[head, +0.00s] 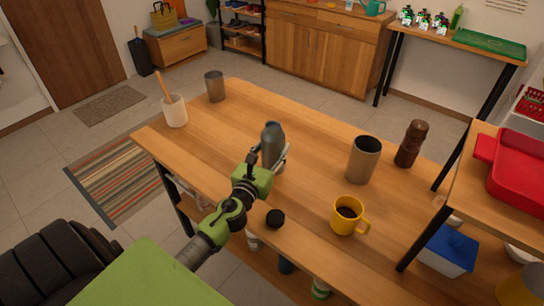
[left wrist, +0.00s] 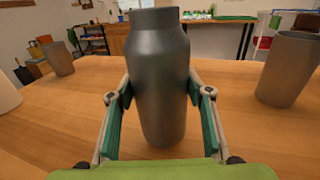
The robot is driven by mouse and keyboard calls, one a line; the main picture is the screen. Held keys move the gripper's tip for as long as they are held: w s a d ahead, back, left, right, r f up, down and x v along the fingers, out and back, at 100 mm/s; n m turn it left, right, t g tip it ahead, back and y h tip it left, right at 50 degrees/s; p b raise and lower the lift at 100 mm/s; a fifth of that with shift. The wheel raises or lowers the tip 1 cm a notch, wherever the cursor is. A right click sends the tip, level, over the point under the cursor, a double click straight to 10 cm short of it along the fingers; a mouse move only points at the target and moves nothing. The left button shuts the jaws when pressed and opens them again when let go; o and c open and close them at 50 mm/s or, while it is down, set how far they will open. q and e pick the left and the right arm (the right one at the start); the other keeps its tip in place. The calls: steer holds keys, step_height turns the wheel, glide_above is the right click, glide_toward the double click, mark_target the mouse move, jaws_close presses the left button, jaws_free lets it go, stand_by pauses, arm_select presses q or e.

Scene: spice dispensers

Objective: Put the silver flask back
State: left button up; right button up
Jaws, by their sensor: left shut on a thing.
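The silver flask (head: 272,142) stands upright on or just above the wooden table (head: 310,133) in the head view; I cannot tell whether its base touches. It has no cap on. My left gripper (head: 276,160) is shut around the flask's body. In the left wrist view the flask (left wrist: 158,75) fills the middle, with a finger pressed on each side of it. A black round cap (head: 275,218) lies on the table near the front edge, close to my left forearm. My right gripper is not in view.
A large metal cup (head: 363,160), a brown pepper mill (head: 412,143) and a yellow mug (head: 348,215) stand to the right. A smaller metal cup (head: 214,86) and a white utensil crock (head: 174,111) stand at the far left. The table around the flask is clear.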

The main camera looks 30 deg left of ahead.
arm_select(q)
steer(key=shift+f, duration=0.8)
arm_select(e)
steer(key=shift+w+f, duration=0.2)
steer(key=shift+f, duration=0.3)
arm_select(q)
steer(key=shift+f+b, duration=0.2)
steer(key=shift+b, duration=0.2)
steer(key=o, duration=1.6)
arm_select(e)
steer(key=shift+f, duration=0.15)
